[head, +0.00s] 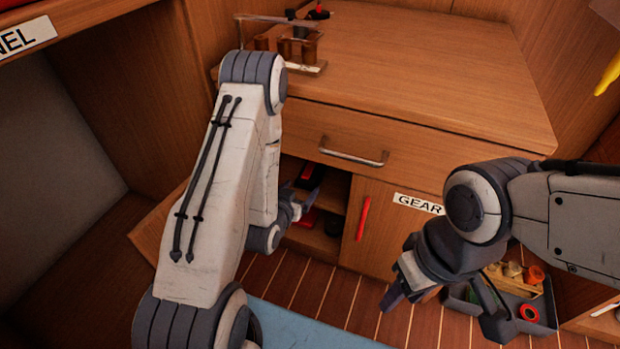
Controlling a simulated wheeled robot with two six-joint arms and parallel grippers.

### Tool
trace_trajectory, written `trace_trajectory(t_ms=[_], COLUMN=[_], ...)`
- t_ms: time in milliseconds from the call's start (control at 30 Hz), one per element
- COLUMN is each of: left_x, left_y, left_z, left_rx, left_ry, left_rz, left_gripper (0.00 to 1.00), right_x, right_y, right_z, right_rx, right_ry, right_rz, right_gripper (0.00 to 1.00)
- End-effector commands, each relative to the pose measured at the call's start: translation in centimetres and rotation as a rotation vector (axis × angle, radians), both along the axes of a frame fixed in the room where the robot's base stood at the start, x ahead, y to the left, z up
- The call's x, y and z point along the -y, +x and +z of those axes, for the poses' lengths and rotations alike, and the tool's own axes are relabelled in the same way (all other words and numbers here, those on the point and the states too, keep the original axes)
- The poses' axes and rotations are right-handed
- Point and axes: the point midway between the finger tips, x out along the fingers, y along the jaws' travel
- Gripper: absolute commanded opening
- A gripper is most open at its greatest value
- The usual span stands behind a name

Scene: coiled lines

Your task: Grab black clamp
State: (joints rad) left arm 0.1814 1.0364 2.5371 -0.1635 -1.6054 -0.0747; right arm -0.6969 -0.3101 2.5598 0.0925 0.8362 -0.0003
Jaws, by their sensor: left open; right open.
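I cannot pick out the black clamp for certain. A small black-and-red item (318,12) sits by the rack on the counter, too small to identify. Dark items with red parts lie in the open cabinet compartment (335,190) below the drawer, partly hidden by my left arm. My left gripper (298,200) is at the front of this compartment; it is open, its fingers partly hidden, and I see nothing clearly held. My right gripper (440,305) is open and empty, pointing down in front of the GEAR door, left of the grey bin.
The wooden counter (430,70) is mostly clear, with a rack (290,45) at its left end. A drawer (350,135) is shut. The GEAR door (385,235) has a red handle. A grey bin (545,310) with small items stands on the floor beside a blue mat (300,328).

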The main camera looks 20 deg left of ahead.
Motion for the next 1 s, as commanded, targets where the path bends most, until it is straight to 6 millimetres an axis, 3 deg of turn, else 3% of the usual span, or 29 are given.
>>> trace_trajectory(t_ms=[33,233,367,667,900,1000], left_x=[0.0,0.0,0.0,0.0,0.1,0.0], left_y=[0.5,2.0,4.6,7.1,10.8,11.4], left_z=[-0.7,-0.6,-0.4,-0.1,-0.1,-0.6], left_rx=[0.006,0.007,0.008,0.0,0.004,0.001], left_ry=[0.001,0.0,0.0,-0.001,-0.001,-0.001], left_rz=[-0.002,0.001,0.001,0.001,0.0,0.0], left_gripper=[0.9,0.9,0.9,0.9,0.9,0.9], right_x=[0.0,0.0,0.0,0.0,0.0,0.0], right_y=[0.0,0.0,0.0,0.0,0.0,0.0], right_z=[-1.7,-4.7,-6.2,-6.4,-7.8,-8.7], right_rx=[0.0,0.0,0.0,0.0,0.0,0.0], right_ry=[0.0,0.0,0.0,0.0,0.0,0.0], right_rz=[0.0,0.0,0.0,0.0,0.0,0.0], right_gripper=[0.45,0.45,0.45,0.45,0.45,0.45])
